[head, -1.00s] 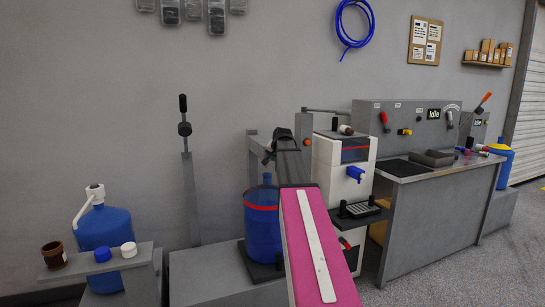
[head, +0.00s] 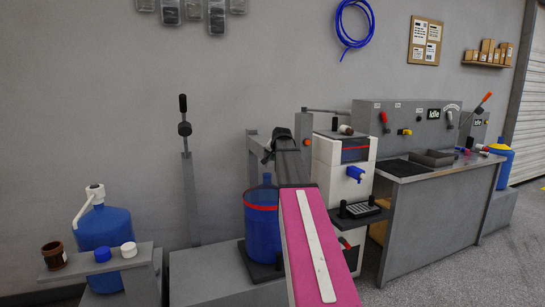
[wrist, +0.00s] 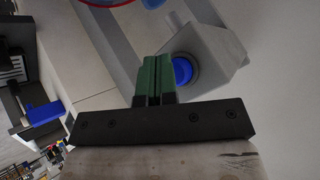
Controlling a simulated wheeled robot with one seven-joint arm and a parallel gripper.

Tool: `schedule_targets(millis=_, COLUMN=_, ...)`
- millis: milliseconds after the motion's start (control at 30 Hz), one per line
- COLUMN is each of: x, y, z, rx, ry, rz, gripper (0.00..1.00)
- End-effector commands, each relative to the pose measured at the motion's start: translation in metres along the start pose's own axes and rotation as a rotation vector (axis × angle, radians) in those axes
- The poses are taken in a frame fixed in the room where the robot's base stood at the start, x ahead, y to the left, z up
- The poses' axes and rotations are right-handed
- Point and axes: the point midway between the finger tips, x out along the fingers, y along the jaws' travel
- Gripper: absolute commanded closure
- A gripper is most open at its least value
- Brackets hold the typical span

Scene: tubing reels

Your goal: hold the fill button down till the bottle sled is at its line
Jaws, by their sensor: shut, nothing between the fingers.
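A blue bottle (head: 262,222) with a red band near its top stands upright on a dark sled (head: 262,272), partly behind my arm in the head view. In the wrist view my gripper (wrist: 152,62) has its green fingers shut, with nothing between them. A round blue button (wrist: 182,71) in a grey housing (wrist: 215,50) lies just right of the fingertips. I cannot tell whether they touch it or whether it is pressed. A curved red band (wrist: 110,2) shows at the top edge. In the head view my arm hides the fingers and the button.
A white dispenser (head: 328,165) with a blue tap (head: 356,173) stands right of my arm. A grey bench (head: 430,185) is farther right. A tall lever (head: 185,130) and another blue bottle (head: 105,228) behind a small shelf (head: 100,265) stand left.

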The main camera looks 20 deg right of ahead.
Motion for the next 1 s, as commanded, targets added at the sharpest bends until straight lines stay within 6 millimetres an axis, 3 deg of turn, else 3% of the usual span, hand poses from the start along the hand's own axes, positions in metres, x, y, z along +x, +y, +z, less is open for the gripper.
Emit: schedule_targets(millis=1000, x=0.0074, y=-0.0053, z=-0.0056, rx=0.000, ry=0.000, rz=0.000, gripper=1.00)
